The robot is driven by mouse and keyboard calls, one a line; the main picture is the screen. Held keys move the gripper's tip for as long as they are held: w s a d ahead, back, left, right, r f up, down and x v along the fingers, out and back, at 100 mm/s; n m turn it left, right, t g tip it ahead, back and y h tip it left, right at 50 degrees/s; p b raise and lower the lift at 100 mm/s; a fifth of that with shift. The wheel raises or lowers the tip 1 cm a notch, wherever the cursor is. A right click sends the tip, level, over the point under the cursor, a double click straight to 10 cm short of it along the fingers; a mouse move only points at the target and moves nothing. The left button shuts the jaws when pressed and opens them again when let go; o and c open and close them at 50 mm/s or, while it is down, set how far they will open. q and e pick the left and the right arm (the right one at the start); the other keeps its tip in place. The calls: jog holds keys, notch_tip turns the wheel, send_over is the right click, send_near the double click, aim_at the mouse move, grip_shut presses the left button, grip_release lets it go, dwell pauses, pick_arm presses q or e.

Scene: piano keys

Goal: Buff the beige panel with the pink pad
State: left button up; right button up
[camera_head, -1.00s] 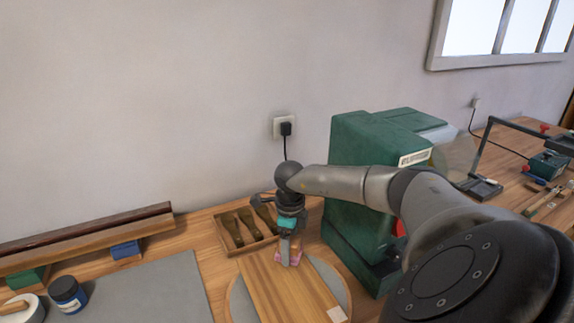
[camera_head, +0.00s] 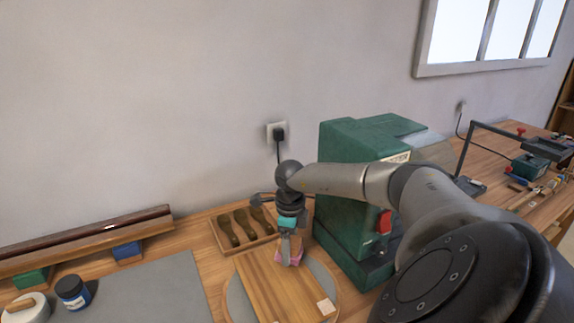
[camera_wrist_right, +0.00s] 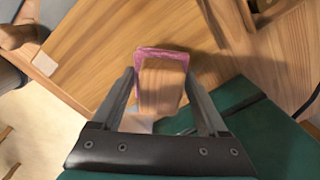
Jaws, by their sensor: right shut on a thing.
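The beige wood-grained panel (camera_head: 272,290) lies at an angle on a round grey disc with a wooden rim (camera_head: 237,305). A small pale square (camera_head: 326,306) shows at its near right corner. My right gripper (camera_head: 289,250) points down at the panel's far right part, shut on the pink pad (camera_head: 291,259). In the right wrist view the pad (camera_wrist_right: 160,51) has a pink rim around a brown block between the two fingers (camera_wrist_right: 160,85). The pad appears to be at the panel's surface, near its edge; exact contact cannot be told. My left gripper is not in view.
A green machine (camera_head: 345,190) stands close to the right of the panel. A wooden tray of handled tools (camera_head: 216,240) is behind it. A grey mat (camera_head: 160,290) and a dark blue jar (camera_head: 73,291) are at the left.

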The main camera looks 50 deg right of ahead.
notch_tip(320, 180, up, 4)
jog(key=p, duration=0.3)
jog(key=shift+w+r, duration=0.1)
jog(key=shift+r, duration=0.35)
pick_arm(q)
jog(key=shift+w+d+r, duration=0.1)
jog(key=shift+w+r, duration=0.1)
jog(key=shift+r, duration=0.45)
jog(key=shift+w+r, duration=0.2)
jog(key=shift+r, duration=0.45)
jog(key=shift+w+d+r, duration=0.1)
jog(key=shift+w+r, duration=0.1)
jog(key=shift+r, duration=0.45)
